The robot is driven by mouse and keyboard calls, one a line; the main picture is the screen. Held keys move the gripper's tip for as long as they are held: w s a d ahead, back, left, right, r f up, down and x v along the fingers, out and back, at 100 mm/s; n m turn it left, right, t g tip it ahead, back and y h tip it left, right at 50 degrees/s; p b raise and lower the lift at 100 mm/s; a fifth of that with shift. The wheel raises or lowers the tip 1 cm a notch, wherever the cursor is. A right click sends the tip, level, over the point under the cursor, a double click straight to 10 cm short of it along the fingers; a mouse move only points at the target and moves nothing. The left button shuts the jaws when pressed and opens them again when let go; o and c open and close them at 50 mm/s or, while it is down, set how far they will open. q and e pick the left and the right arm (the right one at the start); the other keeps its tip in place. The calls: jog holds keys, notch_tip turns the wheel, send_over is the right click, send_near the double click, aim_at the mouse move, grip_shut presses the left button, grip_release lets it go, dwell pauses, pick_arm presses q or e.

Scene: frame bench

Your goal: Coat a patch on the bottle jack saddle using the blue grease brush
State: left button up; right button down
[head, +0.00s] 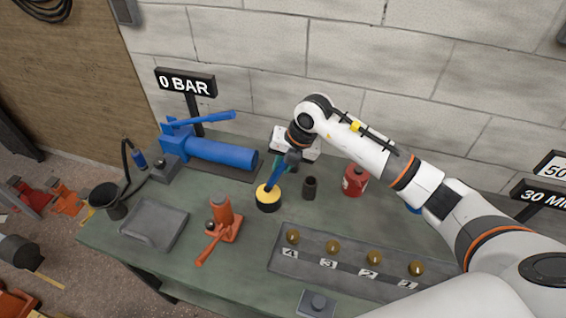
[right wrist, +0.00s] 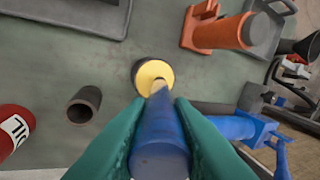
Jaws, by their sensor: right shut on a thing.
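My right gripper (head: 286,163) has green fingers shut on the blue grease brush (head: 274,179), which also shows in the right wrist view (right wrist: 160,135). The brush points down at a black pot with yellow contents (head: 268,200). In the right wrist view its pale tip lies over the yellow of the pot (right wrist: 146,73); I cannot tell whether it touches. The orange bottle jack (head: 223,212) stands left of the pot, its lever toward the front. Its dark saddle end (right wrist: 252,30) shows in the right wrist view, apart from the brush. My left gripper is not in view.
A blue pump (head: 220,153) lies behind the jack. A grey tray (head: 154,224) is at left. A dark cup (head: 310,187) and red can (head: 354,180) stand right of the pot. A numbered rack (head: 345,278) with brass knobs lies in front. Open bench (head: 190,262) surrounds the jack.

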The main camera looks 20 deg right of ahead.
jog(key=shift+f+b, duration=0.45)
jog(key=shift+f, duration=0.1)
dwell(1.4)
jog(key=shift+r, duration=0.1)
jog(key=shift+r+p, duration=2.45)
jog(key=shift+r, duration=1.05)
